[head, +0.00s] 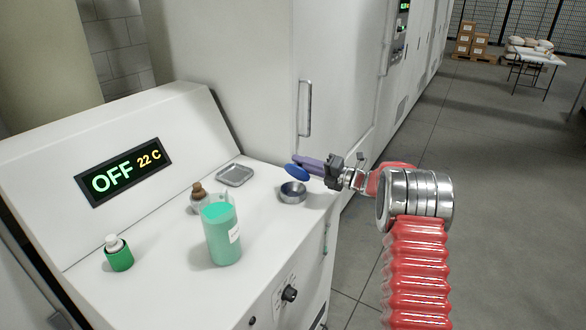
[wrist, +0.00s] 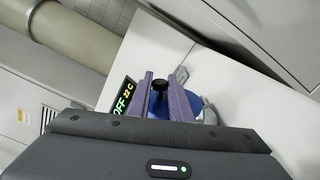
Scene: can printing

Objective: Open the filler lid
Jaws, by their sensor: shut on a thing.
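The blue filler lid (head: 297,173) is raised and tilted above the round metal filler opening (head: 293,192) on the white machine top. My gripper (head: 300,161), with purple fingers, is shut on the lid and comes in from the right. In the wrist view, my gripper (wrist: 168,90) has a black knob (wrist: 160,84) between its fingers. Blue parts of the lid (wrist: 195,103) show behind the fingers. I cannot tell whether the lid touches the filler's rim.
A jug of green liquid (head: 222,238), a brown-capped bottle (head: 198,193), a small metal tray (head: 235,175) and a green bottle (head: 118,256) stand on the machine top. A tall cabinet with a handle (head: 304,108) rises behind. The floor to the right is open.

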